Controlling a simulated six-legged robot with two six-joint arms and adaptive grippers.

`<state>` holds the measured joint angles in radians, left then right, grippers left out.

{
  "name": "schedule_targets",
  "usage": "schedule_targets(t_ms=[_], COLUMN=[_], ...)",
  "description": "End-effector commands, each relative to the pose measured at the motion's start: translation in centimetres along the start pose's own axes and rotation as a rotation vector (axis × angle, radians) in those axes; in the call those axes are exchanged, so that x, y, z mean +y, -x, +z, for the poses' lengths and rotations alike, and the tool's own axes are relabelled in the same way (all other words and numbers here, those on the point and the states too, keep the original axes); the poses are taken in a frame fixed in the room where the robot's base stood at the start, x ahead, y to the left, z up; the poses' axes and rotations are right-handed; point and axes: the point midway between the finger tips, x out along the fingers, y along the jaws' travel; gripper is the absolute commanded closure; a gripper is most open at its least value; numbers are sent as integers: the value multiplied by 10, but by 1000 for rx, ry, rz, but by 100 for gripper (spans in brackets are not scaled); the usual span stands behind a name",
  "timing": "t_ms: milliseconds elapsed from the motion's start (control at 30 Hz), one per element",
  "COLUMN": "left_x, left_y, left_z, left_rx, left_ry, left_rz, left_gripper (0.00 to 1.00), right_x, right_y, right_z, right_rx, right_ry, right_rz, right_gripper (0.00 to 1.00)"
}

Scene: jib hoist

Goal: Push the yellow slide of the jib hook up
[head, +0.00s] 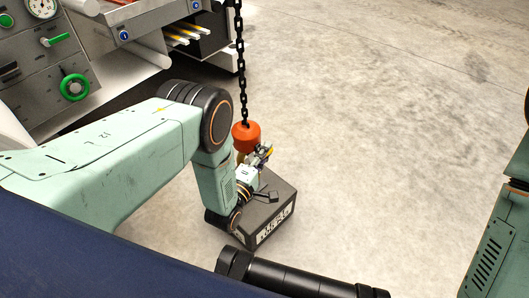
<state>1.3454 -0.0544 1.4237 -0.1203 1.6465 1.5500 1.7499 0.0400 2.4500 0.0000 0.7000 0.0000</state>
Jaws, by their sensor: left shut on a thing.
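The orange body of the jib hook (247,138) hangs at the lower end of a black chain (240,65), right of my left arm. A small part of the yellow slide (240,157) shows just below the orange body. My left gripper (262,155) is at the hook, just under the orange body, and is shut on the yellow slide; the fingers hide most of the grip. The hook's lower end is hidden behind my gripper and wrist. My right gripper is out of view; only part of my right arm shows at the right edge.
A dark box (277,218) with white lettering on its side stands on the floor below the hook. A grey control panel (45,65) with a gauge and a green knob (75,87) stands at upper left. The concrete floor (390,130) to the right is clear.

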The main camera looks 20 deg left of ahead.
Motion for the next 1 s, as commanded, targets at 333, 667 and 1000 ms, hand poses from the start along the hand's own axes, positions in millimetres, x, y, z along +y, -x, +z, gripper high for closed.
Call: schedule_targets(t_ms=[333,667,1000], left_x=[0,14,36], left_y=[0,0,-1], left_z=[0,0,0], left_rx=[0,0,0], left_ry=[0,0,0], left_rz=[0,2,6], left_gripper=[100,100,100], right_x=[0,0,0], right_y=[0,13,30], right_z=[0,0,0], right_rx=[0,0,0], right_ry=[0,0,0], right_rz=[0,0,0], right_gripper=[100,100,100])
